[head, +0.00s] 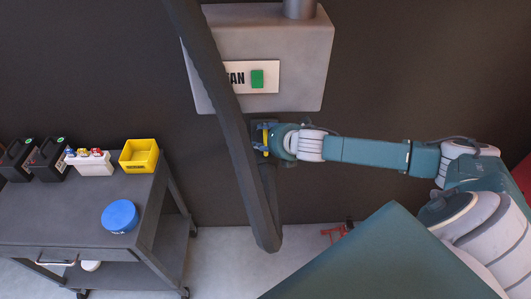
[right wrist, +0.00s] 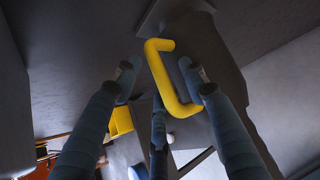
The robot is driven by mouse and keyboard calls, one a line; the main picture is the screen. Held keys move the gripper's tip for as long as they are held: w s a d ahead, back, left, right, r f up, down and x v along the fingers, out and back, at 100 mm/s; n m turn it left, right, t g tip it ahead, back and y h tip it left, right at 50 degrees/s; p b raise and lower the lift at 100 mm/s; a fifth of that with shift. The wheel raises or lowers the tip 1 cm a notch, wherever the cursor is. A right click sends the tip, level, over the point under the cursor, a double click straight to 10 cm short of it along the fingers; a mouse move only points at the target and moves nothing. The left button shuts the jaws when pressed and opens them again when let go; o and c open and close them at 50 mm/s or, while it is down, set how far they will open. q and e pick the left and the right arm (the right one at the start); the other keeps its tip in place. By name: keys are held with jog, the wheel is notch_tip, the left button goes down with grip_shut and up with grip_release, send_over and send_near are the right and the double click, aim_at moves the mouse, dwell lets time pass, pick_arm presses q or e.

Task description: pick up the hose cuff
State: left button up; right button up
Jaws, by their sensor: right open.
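My right gripper (head: 266,138) reaches in from the right to the wall below the grey fan box. It is open around a yellow handle (head: 265,141), just behind the hanging hose. The handle joins a dark grey body (right wrist: 205,55), which looks like the hose cuff. In the head view the cuff is mostly hidden by my gripper and the hose. My left gripper is not in view.
The thick dark hose (head: 225,100) hangs in front of the fan box (head: 300,60) and loops back up near the floor. A grey cart (head: 60,215) at left carries a yellow bin (head: 139,156), a blue lid (head: 120,216) and black cases.

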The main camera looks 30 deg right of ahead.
jog(key=shift+s, duration=0.1)
grip_shut()
jog(key=shift+r, duration=0.15)
jog(key=shift+r+b, duration=0.15)
jog(key=shift+b, duration=0.25)
jog(key=s+a+b, duration=0.2)
jog(key=s+a, duration=0.7)
jog(key=s, duration=0.6)
jog(key=shift+a+r+b, duration=0.2)
jog(key=shift+r+b, duration=0.1)
jog(key=shift+r, duration=0.15)
jog(key=shift+s, duration=0.1)
jog(key=shift+s+a, duration=0.1)
